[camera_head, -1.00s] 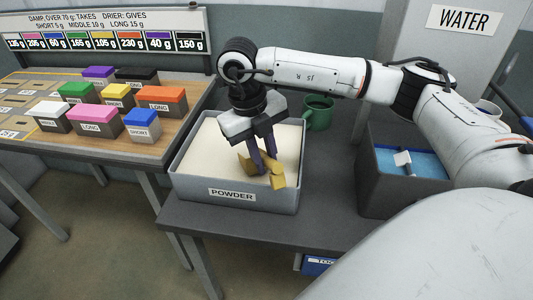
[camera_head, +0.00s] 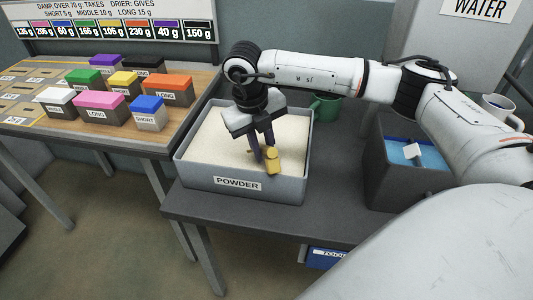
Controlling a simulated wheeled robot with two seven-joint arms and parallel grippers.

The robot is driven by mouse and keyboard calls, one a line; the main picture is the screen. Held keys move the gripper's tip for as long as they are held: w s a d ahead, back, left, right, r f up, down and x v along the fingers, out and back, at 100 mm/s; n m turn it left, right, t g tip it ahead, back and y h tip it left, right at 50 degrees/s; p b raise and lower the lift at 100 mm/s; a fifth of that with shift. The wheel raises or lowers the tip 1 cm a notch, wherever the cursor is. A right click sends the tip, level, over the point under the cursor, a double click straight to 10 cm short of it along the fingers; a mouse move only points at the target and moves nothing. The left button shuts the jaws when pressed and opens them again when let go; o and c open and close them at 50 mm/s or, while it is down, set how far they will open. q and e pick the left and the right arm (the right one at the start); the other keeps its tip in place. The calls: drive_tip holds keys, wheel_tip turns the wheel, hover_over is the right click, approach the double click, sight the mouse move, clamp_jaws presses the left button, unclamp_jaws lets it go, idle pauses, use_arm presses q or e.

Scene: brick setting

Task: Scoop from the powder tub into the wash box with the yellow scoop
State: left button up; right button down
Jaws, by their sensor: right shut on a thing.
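The powder tub (camera_head: 200,176) is a grey box labelled POWDER, holding pale powder, on the dark table. My right gripper (camera_head: 264,154) points down over the tub and is shut on the yellow scoop (camera_head: 272,160). The scoop's end is low at the powder, near the tub's front right; part of it is hidden by the fingers or sunk in the powder. The wash box (camera_head: 372,158) is the dark box with blue inside at the right, holding a small white-topped thing (camera_head: 413,150). My left gripper is not in view.
A green mug (camera_head: 325,107) stands behind the tub, and a pale mug (camera_head: 497,107) at the far right. A left-hand table (camera_head: 180,130) holds several coloured-lid boxes. My right arm spans above the wash box. Dark table surface (camera_head: 330,190) between tub and wash box is clear.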

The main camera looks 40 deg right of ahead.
drive_tip(key=shift+w+d+f+t+b, duration=0.1)
drive_tip(key=shift+w+f+t+b, duration=0.1)
drive_tip(key=shift+w+f+b, duration=0.25)
drive_tip(key=shift+w+d+f+t+b, duration=0.1)
drive_tip(key=shift+w+f+t+b, duration=0.1)
drive_tip(key=shift+f+b, duration=0.3)
drive_tip(key=w+b, duration=0.1)
drive_tip(key=f+t+b, duration=0.1)
drive_tip(key=shift+w+d+h+b, duration=0.15)
drive_tip(key=shift+w+h+b, duration=0.15)
drive_tip(key=shift+w+b, duration=0.05)
drive_tip(key=shift+w+d+f+t+b, duration=0.15)
drive_tip(key=shift+w+t+b, duration=0.4)
drive_tip(key=shift+b, duration=0.35)
wheel_tip(320, 180, up, 2)
drive_tip(key=shift+p, duration=0.65)
drive_tip(key=shift+r, duration=0.4)
drive_tip(key=shift+r+p, duration=0.35)
drive_tip(key=shift+r, duration=0.25)
drive_tip(key=shift+r+t+p, duration=0.25)
drive_tip(key=shift+r+p, duration=0.05)
drive_tip(key=shift+r, duration=0.6)
drive_tip(key=shift+r+p, duration=0.4)
drive_tip(key=shift+r, duration=0.8)
drive_tip(key=shift+s+r+p, duration=0.1)
drive_tip(key=shift+r+p, duration=0.35)
drive_tip(key=shift+r, duration=1.05)
